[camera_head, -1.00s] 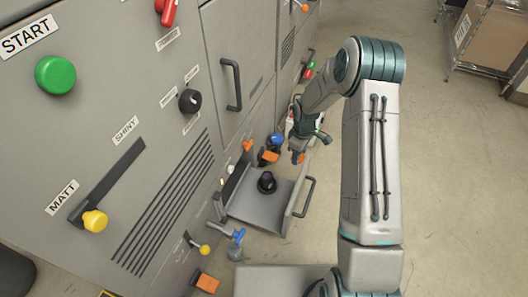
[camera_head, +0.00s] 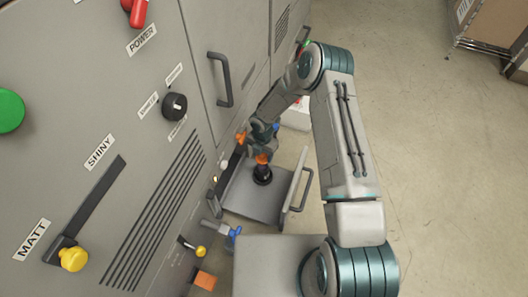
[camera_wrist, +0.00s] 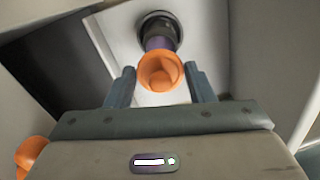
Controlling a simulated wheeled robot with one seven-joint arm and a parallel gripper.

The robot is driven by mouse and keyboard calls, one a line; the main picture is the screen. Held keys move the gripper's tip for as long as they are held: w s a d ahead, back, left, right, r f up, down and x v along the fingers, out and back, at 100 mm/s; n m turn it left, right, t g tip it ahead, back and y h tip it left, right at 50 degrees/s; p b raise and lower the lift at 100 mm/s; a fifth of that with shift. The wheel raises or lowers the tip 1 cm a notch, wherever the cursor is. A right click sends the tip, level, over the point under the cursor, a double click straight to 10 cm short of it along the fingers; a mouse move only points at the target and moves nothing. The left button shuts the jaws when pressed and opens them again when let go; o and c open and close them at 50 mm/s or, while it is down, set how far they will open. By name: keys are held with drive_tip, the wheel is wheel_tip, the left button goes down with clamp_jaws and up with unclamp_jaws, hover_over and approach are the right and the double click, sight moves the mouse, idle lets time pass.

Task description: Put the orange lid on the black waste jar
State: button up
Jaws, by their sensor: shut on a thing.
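The orange lid (camera_head: 262,159) is between my gripper's fingertips, right above the black waste jar (camera_head: 263,176). The jar stands upright in the open grey tray. In the wrist view my gripper (camera_wrist: 160,84) has one finger on each side of the lid (camera_wrist: 160,72) and is shut on it. The lid looks like a rounded cap with a hollow. Beyond it shows the dark jar (camera_wrist: 158,24) with a purplish neck, partly hidden by the lid. I cannot tell whether lid and jar touch. In the head view my gripper (camera_head: 262,152) is small and partly hidden by its own wrist.
The grey tray (camera_head: 240,205) has a raised right wall with a dark handle (camera_head: 302,190). The machine's panel (camera_head: 150,175) stands close on the left. A blue-handled valve (camera_head: 234,233) and yellow knob (camera_head: 201,251) stick out near the tray. Open floor (camera_head: 440,190) lies right.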

drive_tip(key=shift+f+b, duration=1.75)
drive_tip(key=shift+f, duration=0.95)
drive_tip(key=shift+f, duration=0.15)
idle(0.3)
drive_tip(key=o, duration=1.5)
drive_tip(key=shift+r+p, duration=2.2)
drive_tip(key=shift+r, duration=1.35)
